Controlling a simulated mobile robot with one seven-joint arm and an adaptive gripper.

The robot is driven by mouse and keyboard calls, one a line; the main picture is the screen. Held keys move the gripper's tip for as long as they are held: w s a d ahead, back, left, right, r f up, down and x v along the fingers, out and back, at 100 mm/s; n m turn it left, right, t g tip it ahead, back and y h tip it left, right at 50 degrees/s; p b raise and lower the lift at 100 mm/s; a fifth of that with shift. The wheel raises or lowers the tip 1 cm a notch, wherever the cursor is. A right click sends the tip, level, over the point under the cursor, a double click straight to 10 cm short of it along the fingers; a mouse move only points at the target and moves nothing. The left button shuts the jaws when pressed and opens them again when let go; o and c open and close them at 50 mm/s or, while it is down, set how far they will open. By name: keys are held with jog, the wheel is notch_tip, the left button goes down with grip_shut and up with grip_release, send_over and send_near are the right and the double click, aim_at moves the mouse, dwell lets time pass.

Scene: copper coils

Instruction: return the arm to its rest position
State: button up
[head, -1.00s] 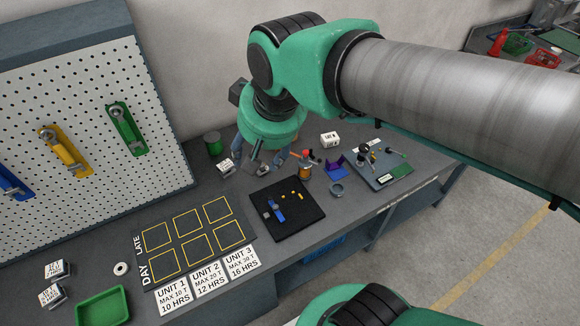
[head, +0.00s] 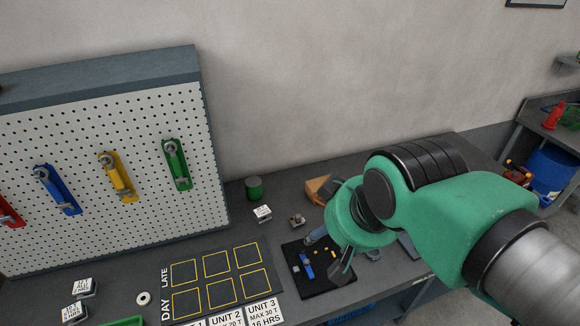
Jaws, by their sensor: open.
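My arm reaches in from the right edge in the head view, with a green wrist over the right part of the bench. My gripper (head: 329,250) hangs below the wrist, pointing down and left, partly hidden by the wrist. Its fingers are apart and I see nothing between them. It appears in front of the right part of a black mat (head: 318,286) that carries a blue part (head: 306,265) and small yellow pieces. How high the gripper is above the mat I cannot tell.
A pegboard (head: 110,225) with coloured tools stands at the left. A board with yellow squares (head: 218,264) and white unit cards (head: 265,312) lies on the bench. A green can (head: 254,188), a white block (head: 262,214) and an orange-brown object (head: 318,188) stand behind. My arm hides the bench's right part.

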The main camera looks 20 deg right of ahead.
notch_tip(320, 180, down, 10)
jog(key=b, duration=1)
jog(key=shift+f, duration=0.15)
